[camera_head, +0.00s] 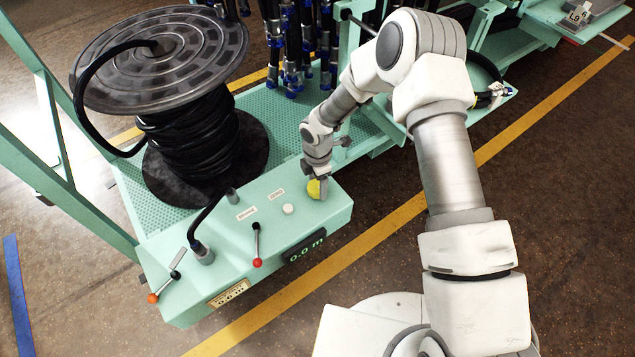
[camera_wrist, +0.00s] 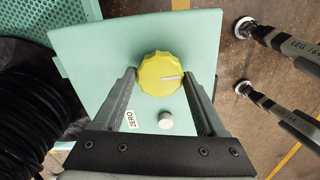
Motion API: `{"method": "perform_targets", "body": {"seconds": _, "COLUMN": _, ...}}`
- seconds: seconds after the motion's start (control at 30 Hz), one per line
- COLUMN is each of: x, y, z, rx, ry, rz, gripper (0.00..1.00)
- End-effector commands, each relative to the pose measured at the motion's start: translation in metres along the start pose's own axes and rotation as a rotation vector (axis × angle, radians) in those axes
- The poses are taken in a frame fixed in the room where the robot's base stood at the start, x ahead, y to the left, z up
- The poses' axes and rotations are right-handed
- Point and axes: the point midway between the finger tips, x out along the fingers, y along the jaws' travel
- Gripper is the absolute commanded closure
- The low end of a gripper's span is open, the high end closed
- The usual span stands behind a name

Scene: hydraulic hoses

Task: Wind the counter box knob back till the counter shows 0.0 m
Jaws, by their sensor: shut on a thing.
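The yellow knob (camera_head: 314,189) stands on the top right of the green counter box (camera_head: 330,215). In the wrist view the knob (camera_wrist: 160,68) has a white pointer line towards the right. My gripper (camera_head: 321,183) is at the knob from above; in the wrist view its two fingers (camera_wrist: 160,80) flank the knob, shut on it. The counter display (camera_head: 306,247) on the box's front reads 0.0 m. A white button (camera_head: 288,209) sits left of the knob, and in the wrist view the button (camera_wrist: 165,120) is beside a ZERO label (camera_wrist: 131,120).
A red-knobbed lever (camera_head: 257,247) and an orange-knobbed lever (camera_head: 165,285) stand on the box. A large hose reel (camera_head: 185,120) stands behind at left. Hoses (camera_head: 290,45) hang at the back.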

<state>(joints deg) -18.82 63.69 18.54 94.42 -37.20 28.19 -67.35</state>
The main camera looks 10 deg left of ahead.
Motion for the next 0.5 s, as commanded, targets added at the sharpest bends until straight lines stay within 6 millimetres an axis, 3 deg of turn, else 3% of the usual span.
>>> {"method": "perform_targets", "body": {"seconds": 0.2, "x": -0.0002, "y": 0.0001, "z": 0.0002, "rx": 0.004, "ry": 0.000, "rz": 0.000, "gripper": 0.82}}
{"method": "perform_targets", "body": {"seconds": 0.23, "x": -0.0002, "y": 0.0000, "z": 0.0002, "rx": 0.003, "ry": 0.000, "rz": 0.000, "gripper": 0.21}}
{"method": "perform_targets", "body": {"seconds": 0.37, "x": -0.0002, "y": 0.0000, "z": 0.0001, "rx": 0.003, "ry": 0.001, "rz": 0.000, "gripper": 0.00}}
{"method": "perform_targets", "body": {"seconds": 0.5, "x": -0.0001, "y": 0.0000, "z": 0.0001, "rx": 0.002, "ry": 0.001, "rz": 0.000, "gripper": 0.00}}
